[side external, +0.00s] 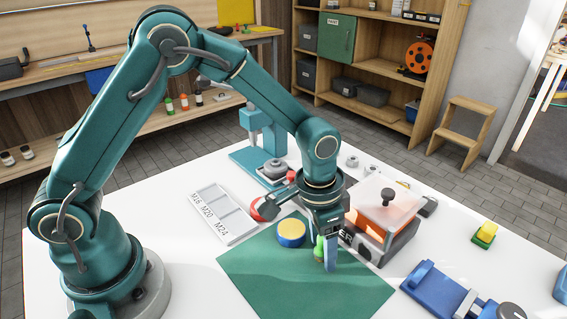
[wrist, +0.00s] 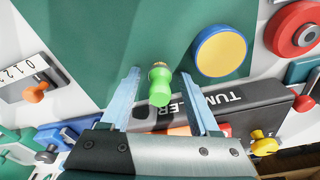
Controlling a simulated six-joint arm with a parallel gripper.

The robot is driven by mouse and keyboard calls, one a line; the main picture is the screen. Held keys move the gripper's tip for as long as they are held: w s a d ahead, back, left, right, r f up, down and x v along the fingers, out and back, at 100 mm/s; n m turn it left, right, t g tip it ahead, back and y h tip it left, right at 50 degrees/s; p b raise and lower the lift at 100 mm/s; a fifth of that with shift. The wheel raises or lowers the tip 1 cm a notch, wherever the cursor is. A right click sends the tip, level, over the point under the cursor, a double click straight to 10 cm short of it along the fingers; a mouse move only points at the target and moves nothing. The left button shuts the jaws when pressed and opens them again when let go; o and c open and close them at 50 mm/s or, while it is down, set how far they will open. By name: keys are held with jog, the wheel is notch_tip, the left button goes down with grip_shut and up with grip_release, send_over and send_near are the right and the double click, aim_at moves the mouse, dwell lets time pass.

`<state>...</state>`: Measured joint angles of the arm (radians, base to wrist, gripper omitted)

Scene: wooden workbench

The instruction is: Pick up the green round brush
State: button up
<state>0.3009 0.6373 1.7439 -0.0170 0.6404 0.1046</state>
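The green round brush (wrist: 160,86) shows in the wrist view between my gripper's two light-blue fingers, with a tan band at its far end. A gap shows on each side of it. In the side view the brush (side external: 319,248) is a small green piece beside the fingers, partly hidden by them. My gripper (wrist: 160,74) is open around the brush, and it also shows low over the green mat (side external: 290,285) in the side view (side external: 326,258). I cannot tell whether the brush stands or lies.
A blue-and-yellow round piece (side external: 291,233) lies left of my gripper. The black-and-orange tumbler machine (side external: 373,240) stands close on the right. A white sorting tray (side external: 222,213) lies to the left, and a blue vise (side external: 440,291) to the right. The mat's front is clear.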

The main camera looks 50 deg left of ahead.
grip_shut()
jog(key=shift+r, duration=0.1)
notch_tip(320, 180, up, 4)
jog(key=shift+r, duration=0.15)
jog(key=s+a+r, duration=0.1)
jog(key=a+r, duration=0.5)
jog(key=a, duration=0.5)
jog(key=shift+s+a+r, duration=0.15)
jog(key=shift+a+r, duration=0.1)
jog(key=shift+a, duration=0.1)
